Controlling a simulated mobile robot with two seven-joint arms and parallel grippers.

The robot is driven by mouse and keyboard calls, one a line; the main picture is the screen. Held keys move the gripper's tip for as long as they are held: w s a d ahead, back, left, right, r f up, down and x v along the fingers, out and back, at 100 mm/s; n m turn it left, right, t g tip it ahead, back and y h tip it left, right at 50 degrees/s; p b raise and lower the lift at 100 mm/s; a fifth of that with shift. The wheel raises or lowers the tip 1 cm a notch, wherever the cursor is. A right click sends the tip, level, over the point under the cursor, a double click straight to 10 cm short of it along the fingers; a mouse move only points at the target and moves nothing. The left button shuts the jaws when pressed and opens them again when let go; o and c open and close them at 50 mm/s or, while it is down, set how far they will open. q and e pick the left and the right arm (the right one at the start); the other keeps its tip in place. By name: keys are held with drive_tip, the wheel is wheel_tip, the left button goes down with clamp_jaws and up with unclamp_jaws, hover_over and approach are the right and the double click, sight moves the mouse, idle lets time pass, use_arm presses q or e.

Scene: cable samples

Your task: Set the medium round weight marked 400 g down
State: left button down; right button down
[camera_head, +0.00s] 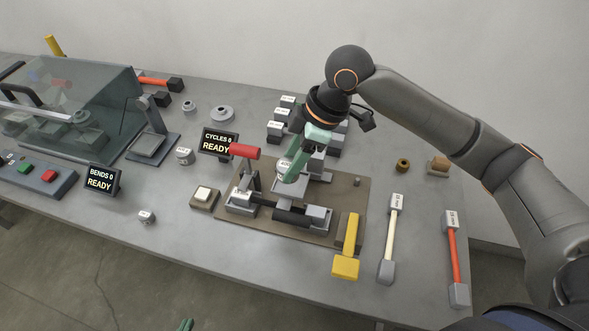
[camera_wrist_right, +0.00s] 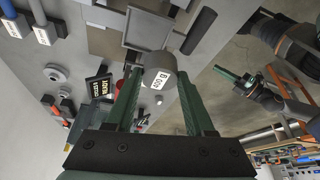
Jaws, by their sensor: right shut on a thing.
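The medium round weight (camera_wrist_right: 160,66) is a grey cylinder with a white label. In the head view the weight (camera_head: 283,166) is mostly hidden by the fingers, over the brown fixture board (camera_head: 340,225). I cannot tell whether it touches anything beneath. My left gripper (camera_head: 185,325) shows only its green tips at the bottom edge, well away from the weight; its opening is unclear.
The board carries a red-handled lever (camera_head: 244,152), a black cylinder (camera_head: 292,218) and metal blocks. Cable samples (camera_head: 392,235) lie right.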

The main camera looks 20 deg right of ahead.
drive_tip(key=shift+w+d+f, duration=0.25)
drive_tip(key=shift+w+f, duration=0.25)
drive_tip(key=shift+f, duration=0.15)
drive_tip(key=shift+w+d+f, duration=0.25)
drive_tip(key=shift+w+f, duration=0.25)
drive_tip(key=shift+f, duration=0.1)
drive_tip(key=shift+w+d+f, duration=0.1)
drive_tip(key=shift+w+f, duration=0.05)
drive_tip(key=shift+f, duration=1.55)
drive_tip(key=shift+f, duration=0.1)
drive_tip(key=shift+c, duration=1.3)
unclamp_jaws()
drive_tip(key=shift+f, duration=0.1)
drive_tip(key=v, duration=1.2)
drive_tip(key=shift+p, duration=0.3)
